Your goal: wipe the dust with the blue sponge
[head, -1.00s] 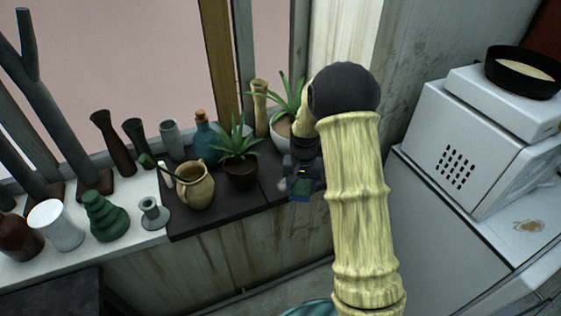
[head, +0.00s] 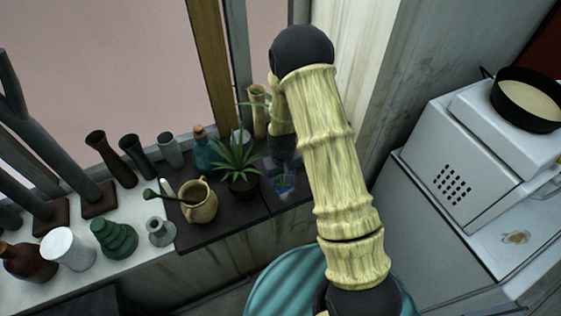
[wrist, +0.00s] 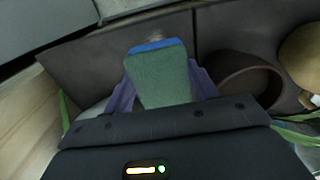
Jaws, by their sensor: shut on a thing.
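The sponge (wrist: 160,78) has a green broad face and a blue far edge. My gripper (head: 284,181) is shut on it, with a purple finger on each side in the wrist view. In the head view the sponge (head: 285,186) is small and partly hidden by my gripper, over the right part of the dark slab (head: 222,228) on the sill. A faint pale patch, perhaps the dust (wrist: 156,37), shows on the slab just beyond the sponge's blue edge. I cannot tell whether the sponge touches the slab.
A potted plant (head: 239,182) stands close left of my gripper, with a yellow jug (head: 199,203) and a blue bottle (head: 204,152) beyond it. Several vases stand farther left. A tan vase (head: 259,112) is behind my arm. A white appliance (head: 455,165) stands at right.

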